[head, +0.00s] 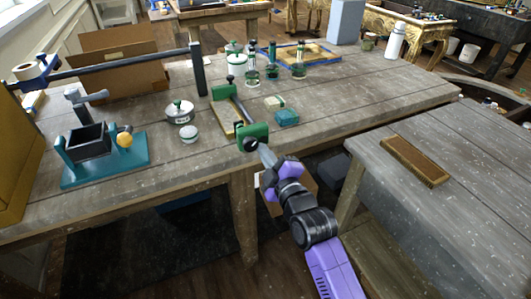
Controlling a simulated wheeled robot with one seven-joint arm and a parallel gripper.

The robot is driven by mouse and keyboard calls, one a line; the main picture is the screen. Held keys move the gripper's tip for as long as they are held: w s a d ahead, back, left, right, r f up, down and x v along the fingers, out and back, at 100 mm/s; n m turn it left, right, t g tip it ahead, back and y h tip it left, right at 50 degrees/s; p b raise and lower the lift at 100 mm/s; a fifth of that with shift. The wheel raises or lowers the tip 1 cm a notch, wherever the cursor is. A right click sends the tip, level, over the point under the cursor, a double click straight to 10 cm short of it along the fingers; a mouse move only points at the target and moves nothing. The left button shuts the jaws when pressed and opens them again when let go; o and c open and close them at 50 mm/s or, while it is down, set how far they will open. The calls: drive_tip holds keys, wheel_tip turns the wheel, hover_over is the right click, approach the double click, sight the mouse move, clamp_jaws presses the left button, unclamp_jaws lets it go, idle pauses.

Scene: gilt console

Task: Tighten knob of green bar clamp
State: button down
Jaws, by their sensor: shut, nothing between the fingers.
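The green bar clamp (258,130) lies at the front edge of the grey wooden table, with one green jaw at the edge and the other farther back. A dark bar joins the two jaws, beside a light wooden piece. The clamp's dark round knob (250,144) shows on the face of the near jaw. My gripper (265,154) is shut and empty, just right of and slightly below the knob. It looks very close to the near jaw; I cannot tell whether it touches. The fingertips are small and partly merge with the clamp.
A teal box (286,118) sits to the right. Green-topped bottles (271,62) stand behind.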

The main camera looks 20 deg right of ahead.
drive_tip(key=shift+a+b, duration=0.3)
drive_tip(key=shift+a, duration=0.5)
drive_tip(key=shift+d+f+b, duration=0.2)
drive_tip(key=shift+d+b, duration=0.05)
drive_tip(key=shift+b, duration=0.4)
drive_tip(key=s, duration=0.6)
drive_tip(key=shift+d+f, duration=0.2)
drive_tip(key=shift+d, duration=0.15)
drive_tip(key=shift+a+p, duration=0.1)
drive_tip(key=shift+p, duration=0.25)
